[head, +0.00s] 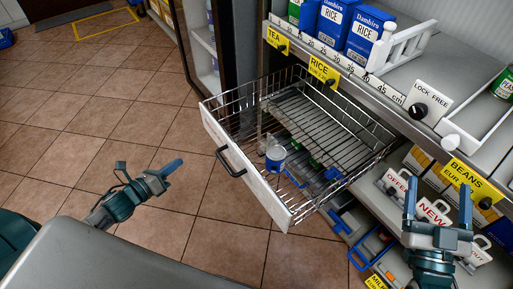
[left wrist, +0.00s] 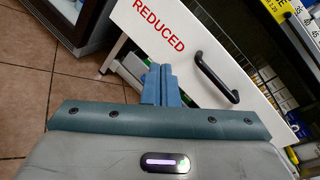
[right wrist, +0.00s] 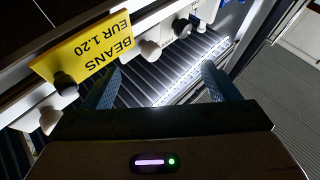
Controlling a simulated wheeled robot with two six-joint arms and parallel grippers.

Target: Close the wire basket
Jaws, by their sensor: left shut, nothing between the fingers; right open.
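The wire basket (head: 353,134) is pulled out from the shelf unit below the RICE label. Its white front panel (head: 237,164) has a black handle (head: 229,162) and faces left in the head view. A blue and white can shows in the basket. My left gripper (head: 176,166) is shut and empty, to the left of the panel and apart from it. In the left wrist view the panel (left wrist: 225,62) reads REDUCED, with the handle (left wrist: 213,78) right of my blue fingertips. My right gripper (head: 438,208) is open and empty, in front of the lower shelf near the BEANS label.
The shelf above holds blue RICE boxes (head: 368,36) and a LOCK FREE sign (head: 431,99). A yellow BEANS label (right wrist: 90,50) hangs close to my right gripper. The tiled floor (head: 90,130) left of the basket is clear.

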